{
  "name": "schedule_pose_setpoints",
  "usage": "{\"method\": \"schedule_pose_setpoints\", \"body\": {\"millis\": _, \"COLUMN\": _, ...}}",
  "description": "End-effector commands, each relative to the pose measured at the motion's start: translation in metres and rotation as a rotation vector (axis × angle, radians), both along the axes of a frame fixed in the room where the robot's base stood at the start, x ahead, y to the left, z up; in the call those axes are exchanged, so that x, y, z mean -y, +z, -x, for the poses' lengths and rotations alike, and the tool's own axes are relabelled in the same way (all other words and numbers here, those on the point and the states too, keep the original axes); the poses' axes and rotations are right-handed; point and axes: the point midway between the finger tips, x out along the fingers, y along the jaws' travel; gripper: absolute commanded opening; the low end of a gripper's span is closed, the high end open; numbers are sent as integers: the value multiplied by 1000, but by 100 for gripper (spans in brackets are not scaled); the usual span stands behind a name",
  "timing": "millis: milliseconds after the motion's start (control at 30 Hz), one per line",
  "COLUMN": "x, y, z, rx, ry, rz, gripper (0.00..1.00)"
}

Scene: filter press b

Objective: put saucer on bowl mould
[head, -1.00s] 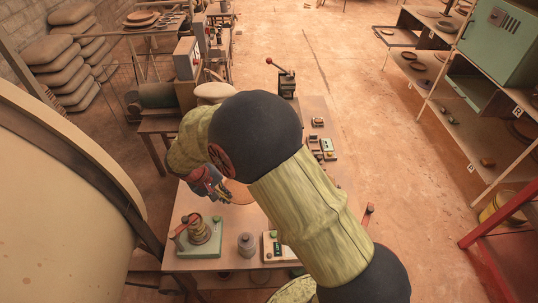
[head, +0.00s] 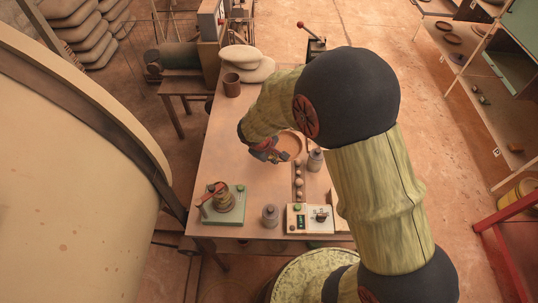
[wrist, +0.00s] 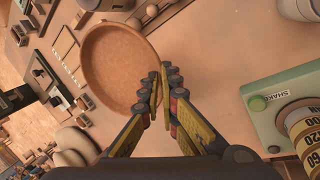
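The saucer (wrist: 112,68) is a round, shallow terracotta dish in the wrist view. My gripper (wrist: 160,85) is shut on its near rim, and the dish extends to the upper left of the fingers. In the head view the saucer (head: 291,142) is partly hidden by my arm, above the table, with my gripper (head: 272,154) at its left edge. Pale, rounded, stacked pieces (head: 248,68) lie at the table's far end; I cannot tell whether one is the bowl mould.
On the table (head: 225,145) are a brown cup (head: 232,86), a shaker with a green-grey base (head: 238,213), a grey jar (head: 270,214), another jar (head: 315,158), small balls (head: 299,182) and a white device (head: 297,222). The table's left middle is clear.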

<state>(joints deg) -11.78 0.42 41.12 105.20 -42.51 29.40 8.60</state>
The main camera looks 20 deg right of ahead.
Motion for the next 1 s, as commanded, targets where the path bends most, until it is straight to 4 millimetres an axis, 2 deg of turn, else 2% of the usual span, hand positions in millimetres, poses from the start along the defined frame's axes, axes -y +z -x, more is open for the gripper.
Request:
{"method": "schedule_pose_setpoints", "body": {"millis": 100, "x": -2, "y": -14, "z": -24, "rx": -2, "ry": -2, "rz": 0, "gripper": 0}}
{"method": "schedule_pose_setpoints", "body": {"millis": 200, "x": -3, "y": -35, "z": -38, "rx": -2, "ry": -1, "rz": 0, "gripper": 0}}
{"method": "schedule_pose_setpoints", "body": {"millis": 400, "x": -4, "y": -57, "z": -60, "rx": 1, "ry": -2, "rz": 0, "gripper": 0}}
{"method": "schedule_pose_setpoints", "body": {"millis": 667, "x": -5, "y": -70, "z": -70, "rx": 1, "ry": -2, "rz": 0, "gripper": 0}}
{"method": "schedule_pose_setpoints", "body": {"millis": 833, "x": -5, "y": -95, "z": -69, "rx": -1, "ry": 0, "rz": 1, "gripper": 0}}
{"method": "schedule_pose_setpoints", "body": {"millis": 1000, "x": -5, "y": -98, "z": -69, "rx": 3, "ry": -1, "rz": -1, "gripper": 0}}
